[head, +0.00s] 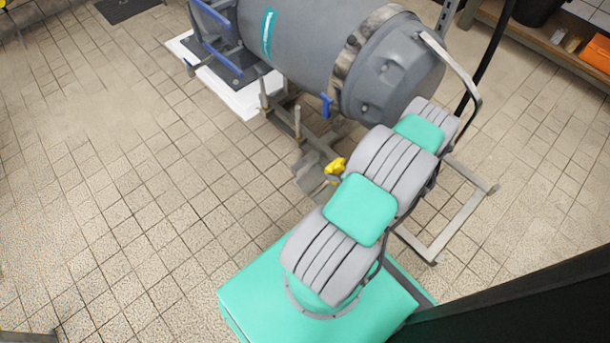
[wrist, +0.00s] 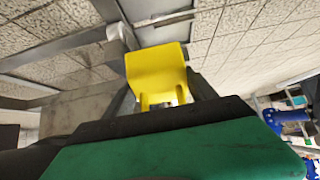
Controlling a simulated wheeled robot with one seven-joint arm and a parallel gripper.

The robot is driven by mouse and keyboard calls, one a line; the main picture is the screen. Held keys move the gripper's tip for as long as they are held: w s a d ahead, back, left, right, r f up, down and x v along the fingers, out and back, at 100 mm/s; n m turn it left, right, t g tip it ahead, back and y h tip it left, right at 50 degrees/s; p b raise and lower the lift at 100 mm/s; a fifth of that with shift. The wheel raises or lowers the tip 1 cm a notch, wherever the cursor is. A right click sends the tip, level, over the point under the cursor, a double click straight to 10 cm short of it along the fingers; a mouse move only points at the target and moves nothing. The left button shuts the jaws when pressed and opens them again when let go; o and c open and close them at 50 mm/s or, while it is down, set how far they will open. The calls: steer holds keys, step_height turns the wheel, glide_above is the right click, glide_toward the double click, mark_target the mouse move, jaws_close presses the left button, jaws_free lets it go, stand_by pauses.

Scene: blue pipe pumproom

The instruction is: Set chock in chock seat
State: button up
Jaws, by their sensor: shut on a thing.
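The yellow chock (wrist: 157,70) is held in my gripper (wrist: 160,100) in the wrist view, between its dark fingers. It has a notched lower edge on the side facing the camera. In the head view the chock (head: 336,166) shows just left of my arm, and my gripper is hidden behind the arm there. A grey metal bracket (head: 312,178), which may be the chock seat, lies close to the chock's lower left. I cannot tell whether the chock touches it.
A large grey cylindrical machine (head: 310,50) with blue levers (head: 222,48) stands at the top on a metal frame. A low frame (head: 465,210) lies on the floor right of my arm. Shelving (head: 560,60) is at the top right. Tiled floor at left is clear.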

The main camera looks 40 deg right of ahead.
steer(key=w+a+f+b, duration=0.1)
steer(key=w+f, duration=0.1)
steer(key=w, duration=0.1)
steer(key=w+a+f+b, duration=0.2)
steer(key=w+f, duration=0.1)
steer(key=w+a+f+b, duration=0.1)
steer(key=w+f, duration=0.2)
steer(key=shift+w+a+b, duration=0.2)
steer(key=shift+w+b, duration=0.2)
steer(key=shift+w+a+f, duration=0.1)
steer(key=shift+w+f, duration=0.1)
steer(key=shift+f, duration=0.15)
steer(key=f, duration=0.1)
steer(key=f+b, duration=0.2)
steer(key=shift+w+a+f, duration=0.1)
steer(key=shift+w+f, duration=0.15)
steer(key=shift+r, duration=0.15)
steer(key=o, duration=1.9)
steer(key=shift+f, duration=0.2)
steer(key=shift+c, duration=0.2)
